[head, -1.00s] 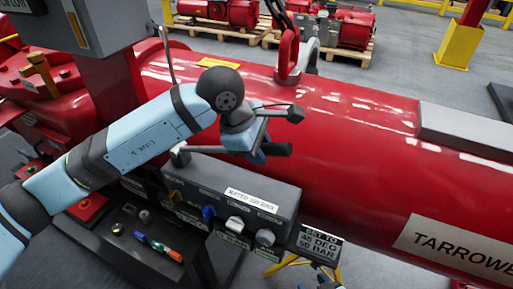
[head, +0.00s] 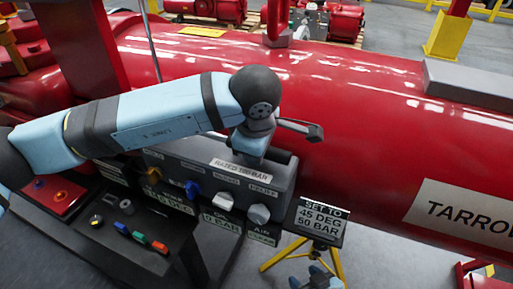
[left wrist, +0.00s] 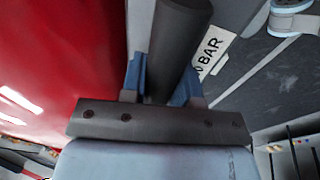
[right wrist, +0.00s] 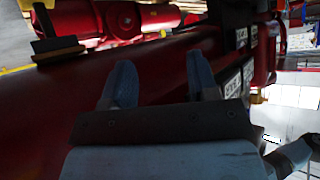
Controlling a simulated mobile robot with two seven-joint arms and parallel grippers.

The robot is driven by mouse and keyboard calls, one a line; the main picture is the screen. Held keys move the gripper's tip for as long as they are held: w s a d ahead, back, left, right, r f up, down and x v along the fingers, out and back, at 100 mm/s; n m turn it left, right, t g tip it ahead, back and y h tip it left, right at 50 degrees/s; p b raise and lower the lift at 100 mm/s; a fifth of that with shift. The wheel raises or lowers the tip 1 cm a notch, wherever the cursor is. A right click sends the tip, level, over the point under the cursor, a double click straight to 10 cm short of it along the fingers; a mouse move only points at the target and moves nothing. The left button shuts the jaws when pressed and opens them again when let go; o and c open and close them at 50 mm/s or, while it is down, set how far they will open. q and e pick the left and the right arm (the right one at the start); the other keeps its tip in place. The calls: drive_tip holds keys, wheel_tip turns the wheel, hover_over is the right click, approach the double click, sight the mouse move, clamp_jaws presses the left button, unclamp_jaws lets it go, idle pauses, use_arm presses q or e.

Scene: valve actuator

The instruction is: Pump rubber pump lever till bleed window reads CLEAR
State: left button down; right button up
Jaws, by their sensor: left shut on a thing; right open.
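My left gripper (head: 250,146) is low at the top rear edge of the grey control box (head: 200,172), mostly hidden by its own wrist in the head view. In the left wrist view its fingers (left wrist: 165,82) are shut around the dark cylindrical rubber pump lever (left wrist: 182,40). The lever's foot is hidden. A plate on the box front (head: 262,234) shows "AIR" with a smaller greenish line below that looks like "CLEAR". My right gripper (head: 318,278) is at the bottom of the head view, apart from the box; its fingers (right wrist: 160,65) are open and empty.
A "SET TO 45 DEG 50 BAR" sign (head: 320,219) stands right of the box, above a yellow stand (head: 285,252). A large red cylinder (head: 370,130) fills the space behind. A dark tray (head: 118,228) with coloured pieces lies in front left.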

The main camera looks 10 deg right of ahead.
use_arm(q)
drive_tip(key=c, duration=0.9)
unclamp_jaws()
drive_tip(key=shift+o, duration=0.2)
use_arm(e)
drive_tip(key=shift+s+d+f, duration=0.1)
drive_tip(key=shift+s+f, duration=0.25)
drive_tip(key=shift+f, duration=0.15)
use_arm(q)
drive_tip(key=shift+r, duration=0.1)
drive_tip(key=v, duration=1.3)
drive_tip(key=shift+r, duration=0.3)
use_arm(e)
drive_tip(key=shift+w+r, duration=0.2)
drive_tip(key=shift+f, duration=0.1)
